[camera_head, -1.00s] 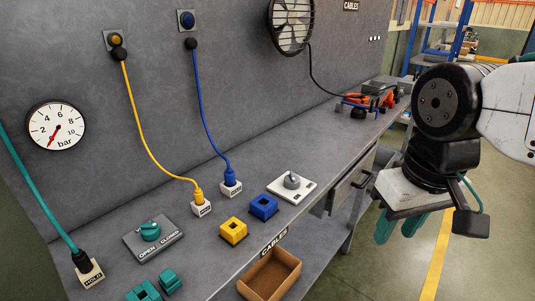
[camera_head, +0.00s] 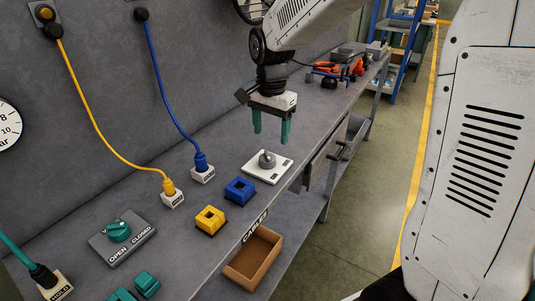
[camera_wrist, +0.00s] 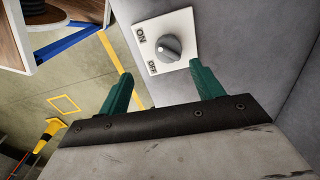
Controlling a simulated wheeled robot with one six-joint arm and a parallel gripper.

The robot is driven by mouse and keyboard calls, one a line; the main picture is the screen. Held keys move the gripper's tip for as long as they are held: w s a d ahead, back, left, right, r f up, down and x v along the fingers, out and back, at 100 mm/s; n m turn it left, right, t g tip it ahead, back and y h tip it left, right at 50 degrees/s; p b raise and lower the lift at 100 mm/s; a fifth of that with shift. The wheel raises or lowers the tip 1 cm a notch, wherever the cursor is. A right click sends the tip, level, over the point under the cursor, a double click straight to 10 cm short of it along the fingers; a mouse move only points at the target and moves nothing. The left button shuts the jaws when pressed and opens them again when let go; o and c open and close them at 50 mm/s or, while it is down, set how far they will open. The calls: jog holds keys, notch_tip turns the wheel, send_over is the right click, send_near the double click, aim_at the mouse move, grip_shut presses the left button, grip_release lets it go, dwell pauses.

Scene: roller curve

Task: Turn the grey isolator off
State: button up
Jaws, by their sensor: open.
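The grey isolator knob (camera_head: 267,159) sits on a white plate (camera_head: 279,175) on the bench, near its front edge. In the wrist view the plate (camera_wrist: 184,23) is marked ON and OFF, and the round grey knob (camera_wrist: 169,47) stands on it; I cannot tell for sure which mark it points at. My gripper (camera_head: 271,139) has two green fingers, pointing down above and behind the isolator, apart from it. In the wrist view the fingers (camera_wrist: 161,80) are spread with nothing between them, and the knob shows beyond their tips.
Blue (camera_head: 240,190) and yellow (camera_head: 210,220) square blocks stand on the bench left of the isolator. A green valve knob (camera_head: 118,231) on a plate marked OPEN and CLOSED is further left. Yellow and blue cables rise to the wall. A cardboard box (camera_head: 254,255) sits below the bench edge.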

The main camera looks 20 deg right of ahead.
aim_at(267, 154)
jog(key=shift+w+a+f+m, duration=0.15)
jog(key=shift+w+f+m, duration=0.15)
jog(key=shift+w+f, duration=0.55)
notch_tip(267, 154, down, 8)
jog(key=shift+r, duration=0.25)
jog(key=c, duration=1)
